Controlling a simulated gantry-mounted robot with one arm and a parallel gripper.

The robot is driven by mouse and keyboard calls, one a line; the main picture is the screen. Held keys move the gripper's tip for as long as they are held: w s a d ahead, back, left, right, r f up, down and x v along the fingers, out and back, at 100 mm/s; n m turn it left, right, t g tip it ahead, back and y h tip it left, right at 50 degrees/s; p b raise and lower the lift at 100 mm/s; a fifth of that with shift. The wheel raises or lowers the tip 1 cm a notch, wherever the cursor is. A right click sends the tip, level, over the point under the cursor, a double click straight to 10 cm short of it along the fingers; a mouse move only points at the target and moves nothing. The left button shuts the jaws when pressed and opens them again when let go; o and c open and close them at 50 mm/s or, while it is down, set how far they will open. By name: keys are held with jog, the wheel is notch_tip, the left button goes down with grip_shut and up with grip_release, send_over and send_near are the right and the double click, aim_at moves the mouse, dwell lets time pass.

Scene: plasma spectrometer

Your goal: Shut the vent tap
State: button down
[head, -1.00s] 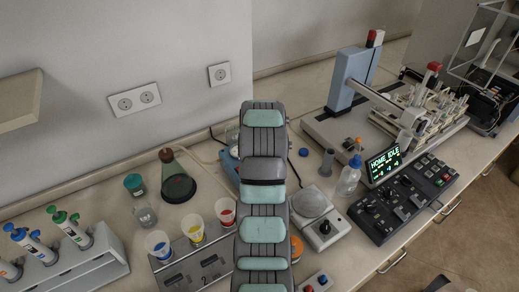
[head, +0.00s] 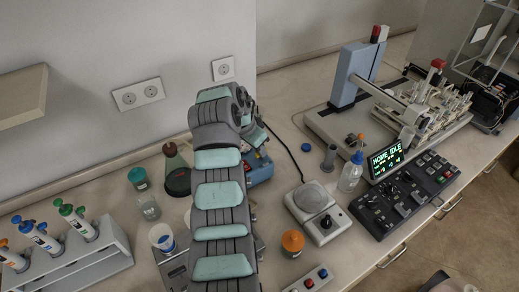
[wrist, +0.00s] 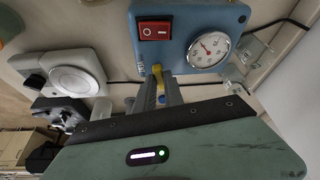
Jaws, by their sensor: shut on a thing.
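The blue vacuum pump box (wrist: 182,12) fills the top of the wrist view, with a red rocker switch (wrist: 154,31) and a round dial gauge (wrist: 209,50). Below its face is a small yellow vent tap (wrist: 157,72). My gripper (wrist: 163,88) is shut on the tap, its fingers reaching up to it from below in the picture; they partly hide it, and I cannot tell the tap's exact angle. In the head view the blue pump (head: 261,169) shows behind and right of my arm; the tap is hidden there.
A white hotplate (head: 318,212) stands right of the pump, with an orange-capped jar (head: 292,244) nearer. A conical flask (head: 177,172) stands left of my arm. A black cable (head: 287,150) runs behind the pump. Pipettes in a rack (head: 80,262) stand at the left.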

jog(key=shift+w+a+m+g, duration=0.1)
jog(key=shift+m+g, duration=0.4)
jog(key=shift+m, duration=0.8)
dwell(0.6)
jog(key=c, duration=1.4)
grip_release()
jog(key=shift+c, duration=0.2)
jog(key=v, duration=1)
jog(key=shift+a+r+p, duration=0.3)
jog(key=shift+r, duration=0.1)
notch_tip(320, 180, up, 8)
jog(key=p, duration=0.5)
jog(key=shift+h+p, duration=0.3)
